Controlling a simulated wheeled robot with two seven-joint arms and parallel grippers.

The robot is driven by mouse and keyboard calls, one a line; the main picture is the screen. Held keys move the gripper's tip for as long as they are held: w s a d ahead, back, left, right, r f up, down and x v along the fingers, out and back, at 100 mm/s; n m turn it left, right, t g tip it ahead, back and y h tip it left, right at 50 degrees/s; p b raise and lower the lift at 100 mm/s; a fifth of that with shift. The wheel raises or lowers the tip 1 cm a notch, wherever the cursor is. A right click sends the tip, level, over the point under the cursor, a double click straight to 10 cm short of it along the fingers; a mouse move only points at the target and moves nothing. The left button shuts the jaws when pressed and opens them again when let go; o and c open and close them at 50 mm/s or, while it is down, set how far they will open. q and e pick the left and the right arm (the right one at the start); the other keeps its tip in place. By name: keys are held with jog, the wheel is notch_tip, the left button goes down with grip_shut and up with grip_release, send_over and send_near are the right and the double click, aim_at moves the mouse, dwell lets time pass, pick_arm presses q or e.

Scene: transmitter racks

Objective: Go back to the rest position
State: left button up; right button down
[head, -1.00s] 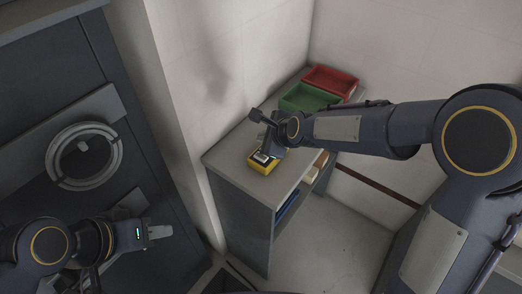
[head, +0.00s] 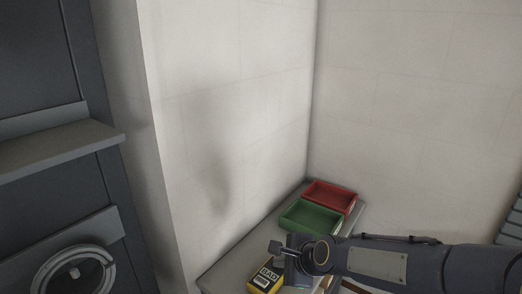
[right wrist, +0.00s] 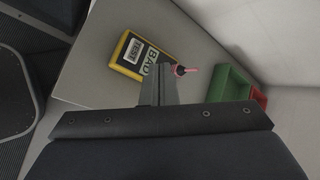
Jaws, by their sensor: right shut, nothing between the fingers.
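My right gripper (head: 281,250) is above the shelf top, close to the yellow device; its shut fingers also show in the right wrist view (right wrist: 158,88), with nothing between them. The yellow device (head: 264,279) with a dark face and a label reading "BAD" lies on the shelf top. It is seen more fully in the right wrist view (right wrist: 135,58), just beyond the fingertips; I cannot tell whether they touch. My left gripper is out of view.
A green tray (head: 310,219) and a red tray (head: 347,203) stand on the grey shelf unit (head: 232,269) against the wall corner. A small red-and-black item (right wrist: 182,70) lies near the yellow device. A dark cabinet with a round handle (head: 75,270) is at left.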

jog(key=s+d+r+n, duration=0.4)
jog(key=s+d+n, duration=0.3)
jog(key=s+d, duration=0.4)
jog(key=s+d+f+n, duration=0.1)
jog(key=s+n, duration=0.3)
jog(key=s, duration=0.4)
jog(key=s+d+f+n+g+h, duration=0.1)
jog(key=s+d+n, duration=0.2)
jog(key=s+n, duration=0.2)
jog(key=s, duration=0.2)
jog(key=shift+s+d+g+h, duration=0.3)
jog(key=shift+s+d, duration=0.1)
